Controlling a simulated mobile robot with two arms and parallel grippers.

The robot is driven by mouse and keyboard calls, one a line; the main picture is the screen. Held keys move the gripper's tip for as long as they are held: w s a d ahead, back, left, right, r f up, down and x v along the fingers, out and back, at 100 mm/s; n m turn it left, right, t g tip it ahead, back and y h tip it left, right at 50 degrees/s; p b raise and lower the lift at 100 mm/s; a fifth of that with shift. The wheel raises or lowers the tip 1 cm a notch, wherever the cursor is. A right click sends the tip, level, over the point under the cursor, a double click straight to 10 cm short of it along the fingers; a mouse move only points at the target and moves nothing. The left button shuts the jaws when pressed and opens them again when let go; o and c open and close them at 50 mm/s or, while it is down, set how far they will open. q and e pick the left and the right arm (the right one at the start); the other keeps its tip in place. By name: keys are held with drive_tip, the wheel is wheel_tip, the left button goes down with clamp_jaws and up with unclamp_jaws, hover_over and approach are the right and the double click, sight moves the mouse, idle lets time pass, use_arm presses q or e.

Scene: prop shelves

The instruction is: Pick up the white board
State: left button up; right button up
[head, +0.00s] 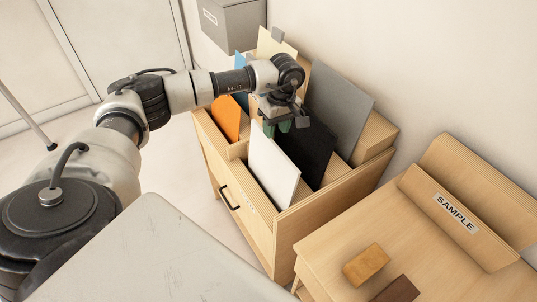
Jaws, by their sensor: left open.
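The white board (271,168) stands tilted in the front part of a wooden drawer cabinet (283,240), in front of a black board (308,152). My left gripper (284,126) is above the white board's upper edge, pointing down, with greenish fingertips. It is open; whether it touches the board or straddles its edge I cannot tell. The gripper hides part of the board tops. My right gripper is not in view.
A grey board (338,108), an orange board (227,118), a blue board and a cream board (272,45) also stand in the cabinet, close around. A wooden table (330,258) with a SAMPLE holder (455,212) and blocks (366,264) is at right.

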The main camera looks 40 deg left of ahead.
sight(274, 143)
use_arm(q)
drive_tip(key=f+p, duration=0.1)
drive_tip(key=f, duration=0.3)
drive_tip(key=s+f+p, duration=0.1)
drive_tip(key=f, duration=0.2)
drive_tip(key=shift+p, duration=0.35)
drive_tip(key=shift+a+f, duration=0.1)
drive_tip(key=shift+f, duration=0.55)
clamp_jaws()
